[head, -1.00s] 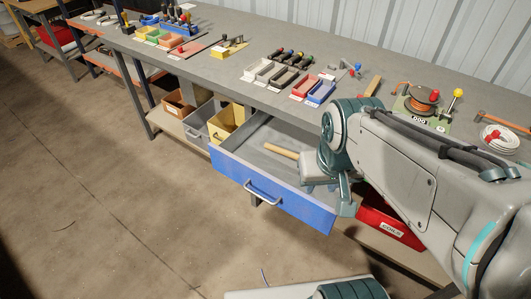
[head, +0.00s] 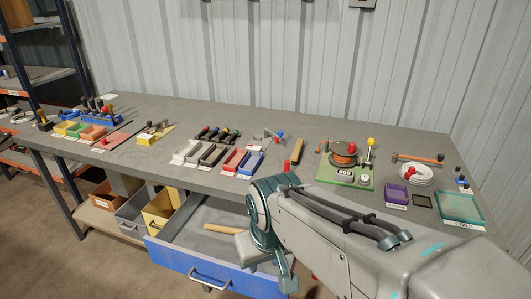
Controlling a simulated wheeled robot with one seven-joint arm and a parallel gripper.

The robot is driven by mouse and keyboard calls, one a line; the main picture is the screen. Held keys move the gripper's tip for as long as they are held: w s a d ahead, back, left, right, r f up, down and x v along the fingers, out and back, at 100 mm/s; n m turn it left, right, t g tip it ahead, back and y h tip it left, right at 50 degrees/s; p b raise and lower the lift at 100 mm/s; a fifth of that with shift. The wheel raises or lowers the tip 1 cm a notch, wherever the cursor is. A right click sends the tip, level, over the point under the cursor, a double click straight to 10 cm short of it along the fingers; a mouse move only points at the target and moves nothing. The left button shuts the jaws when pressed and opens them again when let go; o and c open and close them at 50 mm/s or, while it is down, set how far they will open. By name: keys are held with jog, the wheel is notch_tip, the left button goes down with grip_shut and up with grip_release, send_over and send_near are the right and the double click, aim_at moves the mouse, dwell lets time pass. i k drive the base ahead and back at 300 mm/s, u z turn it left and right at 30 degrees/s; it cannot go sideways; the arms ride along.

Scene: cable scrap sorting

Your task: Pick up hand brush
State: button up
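A tan wooden piece with a dark end (head: 297,151) lies on the bench behind my arm; it looks like the hand brush, but it is small in the view. A light wooden handle (head: 223,229) lies in the open blue-fronted drawer (head: 205,272), and its right end is hidden by my arm. I cannot tell what tool it belongs to. My gripper (head: 284,276) is low at the drawer's right side, below the bench top and apart from the piece on the bench. Its fingertips are mostly hidden by my arm, so its opening does not show.
The grey bench (head: 330,128) runs along a metal wall. Red (head: 235,160) and blue (head: 251,162) trays lie left of the wooden piece. A green board with a cable reel (head: 343,154) stands right of it. The drawer sticks out in front.

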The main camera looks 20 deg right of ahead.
aim_at(294, 158)
jog(key=z, duration=0.55)
jog(key=k, duration=0.65)
jog(key=z, duration=1.2)
jog(key=i, duration=1)
jog(key=u, duration=0.6)
jog(key=i, duration=0.5)
jog(key=u, duration=0.55)
